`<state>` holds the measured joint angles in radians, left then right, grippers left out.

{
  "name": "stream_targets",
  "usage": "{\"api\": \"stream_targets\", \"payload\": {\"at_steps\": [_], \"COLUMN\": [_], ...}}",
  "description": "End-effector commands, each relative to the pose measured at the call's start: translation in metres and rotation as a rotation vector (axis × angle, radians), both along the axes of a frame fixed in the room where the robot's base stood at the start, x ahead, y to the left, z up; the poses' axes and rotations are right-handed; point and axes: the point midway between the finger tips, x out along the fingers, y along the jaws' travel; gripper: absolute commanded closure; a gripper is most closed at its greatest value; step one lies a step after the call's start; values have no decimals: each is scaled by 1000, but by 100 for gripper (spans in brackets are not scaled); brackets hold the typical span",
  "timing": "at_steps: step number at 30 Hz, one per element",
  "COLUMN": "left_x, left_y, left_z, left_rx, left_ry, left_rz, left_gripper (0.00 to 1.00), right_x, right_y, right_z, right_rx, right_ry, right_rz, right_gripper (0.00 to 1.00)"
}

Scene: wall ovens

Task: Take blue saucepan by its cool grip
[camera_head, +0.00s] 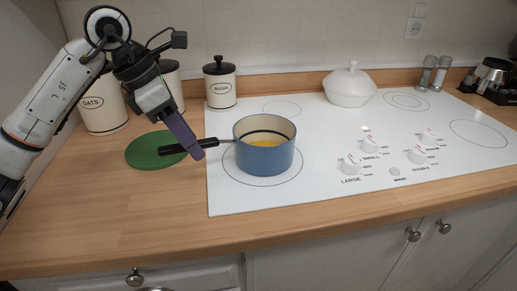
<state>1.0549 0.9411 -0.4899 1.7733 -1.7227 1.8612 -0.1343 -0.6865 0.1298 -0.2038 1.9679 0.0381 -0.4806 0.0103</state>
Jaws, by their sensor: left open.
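The blue saucepan (265,157) stands upright on the front left ring of the white cooktop, with something yellow inside. Its handle points left, with a metal shank near the pan and a black grip (179,149) at the end. My left gripper (192,147) reaches down from the upper left to the grip, and its purple finger crosses in front of it. The gripper is open, and only one finger shows clearly. I cannot tell whether it touches the grip. My right gripper is not in view.
A green round board (146,152) lies on the wooden counter (120,215) under the grip's end. Canisters (219,88) stand behind. A white lidded pot (349,88) and shakers (433,74) stand at the back. Knobs (351,164) are right of the pan. The front counter is clear.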

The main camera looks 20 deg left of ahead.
Motion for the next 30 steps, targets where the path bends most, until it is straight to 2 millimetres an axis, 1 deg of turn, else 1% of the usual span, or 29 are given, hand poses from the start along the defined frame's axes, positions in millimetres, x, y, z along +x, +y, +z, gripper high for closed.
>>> {"api": "stream_targets", "payload": {"at_steps": [4, 9, 12, 16, 22, 28, 29, 30], "left_x": [1, 3, 7, 10, 10, 10, 10, 10], "left_y": [-3, -9, -12, -14, -14, -13, -13, -13], "left_z": [-11, -37, -48, -54, -54, -54, -54, -54], "left_rx": [-1, -2, -3, -1, -1, -1, -1, -1], "left_ry": [1, 3, 1, 0, -2, -2, -2, -2], "left_rz": [-2, -2, -1, -1, -1, -1, -1, -1], "left_gripper": [59, 59, 59, 59, 59, 93, 98, 100], "right_x": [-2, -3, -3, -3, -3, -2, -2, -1], "right_y": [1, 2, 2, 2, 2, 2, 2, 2], "right_z": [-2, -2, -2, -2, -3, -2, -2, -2], "right_rx": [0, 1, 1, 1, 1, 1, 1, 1], "right_ry": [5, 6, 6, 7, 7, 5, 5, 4], "right_rz": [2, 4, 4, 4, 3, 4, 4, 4], "right_gripper": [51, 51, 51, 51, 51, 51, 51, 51]}}
